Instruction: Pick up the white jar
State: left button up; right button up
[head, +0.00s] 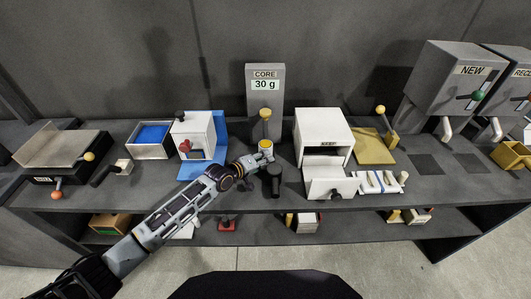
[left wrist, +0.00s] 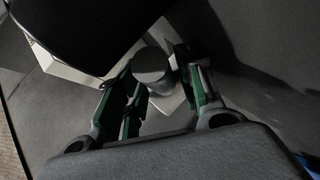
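My left gripper (head: 259,160) reaches in from the left, low at the jar's near side. In the left wrist view my left gripper (left wrist: 160,88) has its two fingers spread apart, with a round grey shape (left wrist: 152,64), likely the jar, between and beyond the fingertips. I cannot make out firm contact on both sides. My right gripper is not in view.
A black upright object (head: 273,180) stands just right of my left gripper. A white box (head: 193,134) on a blue base is to the left. The counter's front edge is close.

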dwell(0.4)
pick_arm(q)
grip_shut()
jog(key=shift+r+p, duration=0.4)
jog(key=shift+r, duration=0.05)
dwell(0.3)
